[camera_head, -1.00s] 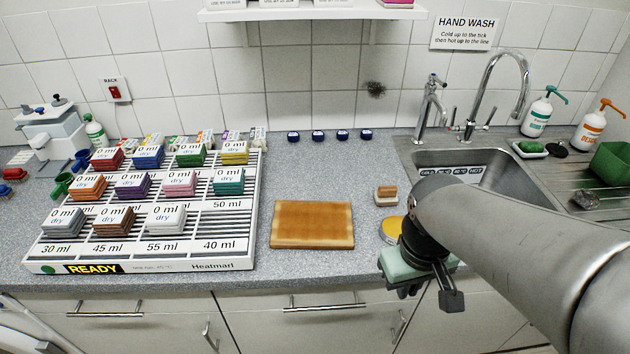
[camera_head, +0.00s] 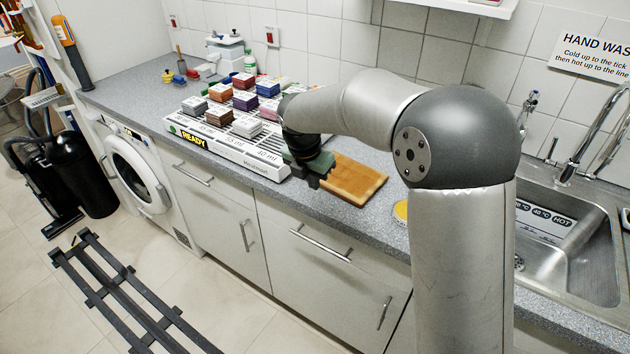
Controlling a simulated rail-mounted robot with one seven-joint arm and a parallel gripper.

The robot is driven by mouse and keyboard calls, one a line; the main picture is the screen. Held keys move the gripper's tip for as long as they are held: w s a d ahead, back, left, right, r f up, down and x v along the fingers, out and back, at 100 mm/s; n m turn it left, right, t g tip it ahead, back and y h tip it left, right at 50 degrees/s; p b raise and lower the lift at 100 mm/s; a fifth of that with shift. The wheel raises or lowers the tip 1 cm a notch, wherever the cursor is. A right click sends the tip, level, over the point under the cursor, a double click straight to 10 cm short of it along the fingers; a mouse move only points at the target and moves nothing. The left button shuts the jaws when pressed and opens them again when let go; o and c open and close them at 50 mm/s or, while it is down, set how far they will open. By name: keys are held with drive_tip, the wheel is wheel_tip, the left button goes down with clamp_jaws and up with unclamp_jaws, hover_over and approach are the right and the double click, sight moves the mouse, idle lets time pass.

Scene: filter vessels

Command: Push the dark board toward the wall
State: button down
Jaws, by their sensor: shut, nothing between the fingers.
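The only board I see is an orange-brown wooden board (camera_head: 352,182), paler along its edges, lying flat on the grey worktop (camera_head: 122,98). My gripper (camera_head: 312,177) is shut and empty at the left end of the board, near the counter's front edge. It covers the board's left corner in the picture, and I cannot tell whether it touches the board. The tiled wall (camera_head: 345,45) rises behind the counter, and my arm hides part of the worktop between board and wall.
A white rack (camera_head: 225,146) with several coloured blocks stands just left of my gripper. A yellow round thing (camera_head: 401,211) lies right of the board, partly behind my arm. The sink (camera_head: 565,250) is farther right.

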sight(328, 196)
drive_tip(key=x, duration=0.7)
drive_tip(key=shift+f+p, duration=0.2)
drive_tip(key=shift+p, duration=0.15)
drive_tip(key=shift+w+d+r+p, duration=0.1)
drive_tip(key=shift+w+d+p, duration=0.2)
drive_tip(key=shift+w, duration=0.3)
drive_tip(key=shift+w+d+r+p, duration=0.1)
drive_tip(key=shift+w+d+p, duration=0.1)
drive_tip(key=shift+w+d, duration=0.3)
drive_tip(key=shift+w+d+f, duration=0.1)
drive_tip(key=shift+w+d, duration=0.1)
drive_tip(key=shift+w, duration=0.5)
